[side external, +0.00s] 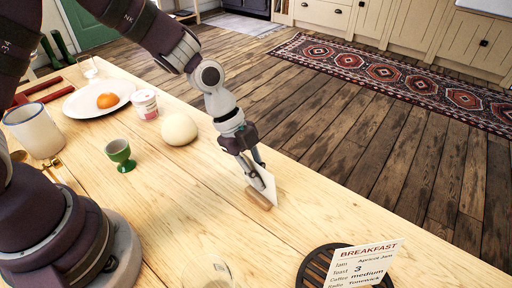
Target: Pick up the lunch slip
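A small white card (271,188) stands upright in a small wooden block (258,200) on the table. Its writing does not show, so I cannot read whether it is the lunch slip. My gripper (261,181) points down at this card, with its fingers at the card's left side and upper part. The far finger is mostly hidden, so I cannot tell whether the fingers are closed on the card. Another card (365,264), headed BREAKFAST, stands at the front right by a dark round slatted trivet (312,270).
A cream ball (180,130), a green egg cup (120,154) and a small labelled tub (145,104) stand left of my gripper. Farther left are a white plate (72,106) with an orange (108,100) and a white mug (35,130). The table between card and trivet is clear.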

